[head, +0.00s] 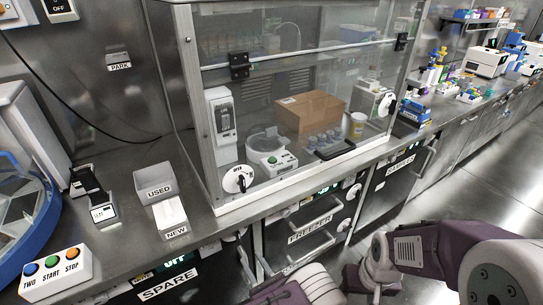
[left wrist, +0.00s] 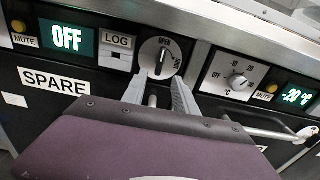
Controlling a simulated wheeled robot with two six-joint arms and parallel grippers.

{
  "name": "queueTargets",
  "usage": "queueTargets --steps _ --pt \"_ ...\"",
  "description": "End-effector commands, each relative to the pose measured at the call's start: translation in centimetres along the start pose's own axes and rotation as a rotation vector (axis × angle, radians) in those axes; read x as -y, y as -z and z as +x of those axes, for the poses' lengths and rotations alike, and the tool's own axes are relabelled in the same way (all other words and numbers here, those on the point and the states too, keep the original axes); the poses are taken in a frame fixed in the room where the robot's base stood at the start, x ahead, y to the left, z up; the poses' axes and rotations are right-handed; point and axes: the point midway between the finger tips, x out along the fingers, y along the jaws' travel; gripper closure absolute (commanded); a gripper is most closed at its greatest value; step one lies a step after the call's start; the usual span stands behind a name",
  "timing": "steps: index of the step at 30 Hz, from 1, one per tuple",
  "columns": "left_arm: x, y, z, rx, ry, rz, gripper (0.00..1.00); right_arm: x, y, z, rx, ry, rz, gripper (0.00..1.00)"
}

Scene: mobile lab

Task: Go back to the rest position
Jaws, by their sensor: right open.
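My left gripper (left wrist: 159,79) shows in the left wrist view.
The panel has a lit OFF display (left wrist: 67,39) and a SPARE label (left wrist: 54,81). The FREEZER front (head: 310,229) and SAMPLES door (head: 400,166) have protruding handles. A glass cabinet (head: 300,90) stands on the bench. Floor (head: 480,165) is clear at the right.

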Motion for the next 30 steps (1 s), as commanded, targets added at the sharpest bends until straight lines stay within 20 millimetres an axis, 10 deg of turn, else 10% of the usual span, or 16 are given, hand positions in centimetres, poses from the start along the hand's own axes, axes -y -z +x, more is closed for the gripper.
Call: queueTargets --steps 4,8,13,19,27,30 --pt "-2.4 -1.3 1.3 -0.044 -0.148 -0.041 0.65 0.0 0.0 0.0 0.000 0.000 0.000 0.43" --pt "-10.3 -4.0 2.2 -0.200 -0.599 -0.214 0.65 0.0 0.0 0.0 0.000 0.000 0.000 0.43" --pt "-17.6 -5.5 -2.8 -0.453 -1.216 -0.652 0.65 0.0 0.0 0.0 0.000 0.000 0.000 0.43" --pt "-16.5 -6.9 -6.8 -0.614 -1.620 -1.244 0.65 0.0 0.0 0.0 0.000 0.000 0.000 0.43" --pt "-13.3 -11.1 -4.8 -0.618 -1.793 -2.020 0.65 0.0 0.0 0.0 0.000 0.000 0.000 0.43" --pt "-13.1 -15.9 -5.1 -0.626 -1.795 -1.979 0.65 0.1 0.5 -5.1 -0.001 0.000 0.000 0.43"
